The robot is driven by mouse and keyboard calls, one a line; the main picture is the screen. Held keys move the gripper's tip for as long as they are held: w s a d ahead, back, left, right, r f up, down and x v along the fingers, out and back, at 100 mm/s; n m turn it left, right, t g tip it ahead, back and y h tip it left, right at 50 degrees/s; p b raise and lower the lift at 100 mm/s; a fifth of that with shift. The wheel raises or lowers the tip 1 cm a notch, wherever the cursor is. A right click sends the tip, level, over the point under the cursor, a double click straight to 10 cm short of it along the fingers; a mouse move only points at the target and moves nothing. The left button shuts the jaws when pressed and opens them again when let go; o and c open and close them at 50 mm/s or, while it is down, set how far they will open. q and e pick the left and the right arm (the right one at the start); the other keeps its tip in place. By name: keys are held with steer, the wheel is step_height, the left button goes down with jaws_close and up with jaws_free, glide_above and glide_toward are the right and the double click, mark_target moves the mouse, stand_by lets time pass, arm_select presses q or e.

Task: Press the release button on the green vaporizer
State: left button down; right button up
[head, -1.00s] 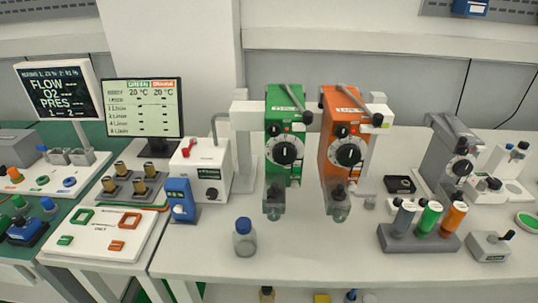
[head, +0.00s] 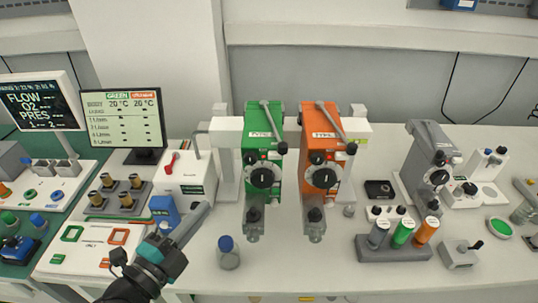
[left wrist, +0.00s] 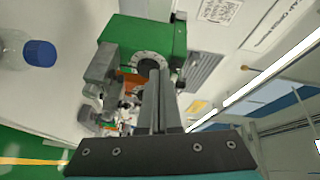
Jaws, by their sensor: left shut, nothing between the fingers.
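The green vaporizer (head: 263,160) stands upright on the bench in the head view, with a black dial and a grey lever on top. In the left wrist view the green vaporizer (left wrist: 150,40) appears turned on its side beyond my fingers. Its release button is too small to tell for sure. My left gripper (head: 192,222) is at the lower left of the vaporizer in the head view, apart from it. Its fingers (left wrist: 157,95) are together and empty in the left wrist view. My right gripper is not in view.
An orange vaporizer (head: 321,150) stands right beside the green one. A blue-capped bottle (head: 229,258) stands on the bench close to my left gripper. A white box with a red lever (head: 190,175) stands behind the gripper. The bench front centre (head: 285,262) is clear.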

arm_select(q)
steer(key=s+d+r+m+g+h, duration=0.3)
steer(key=d+r+m+h, duration=0.1)
steer(key=m, duration=0.3)
steer(key=shift+d+r+h+p, duration=0.2)
steer(key=shift+d+h+p, duration=0.25)
steer(key=shift+d+h, duration=0.2)
steer(key=p, duration=0.3)
glide_toward(280, 157)
steer(key=d, duration=0.4)
steer(key=shift+w+r, duration=0.15)
steer(key=shift+w, duration=1.9)
steer(key=shift+w, duration=0.1)
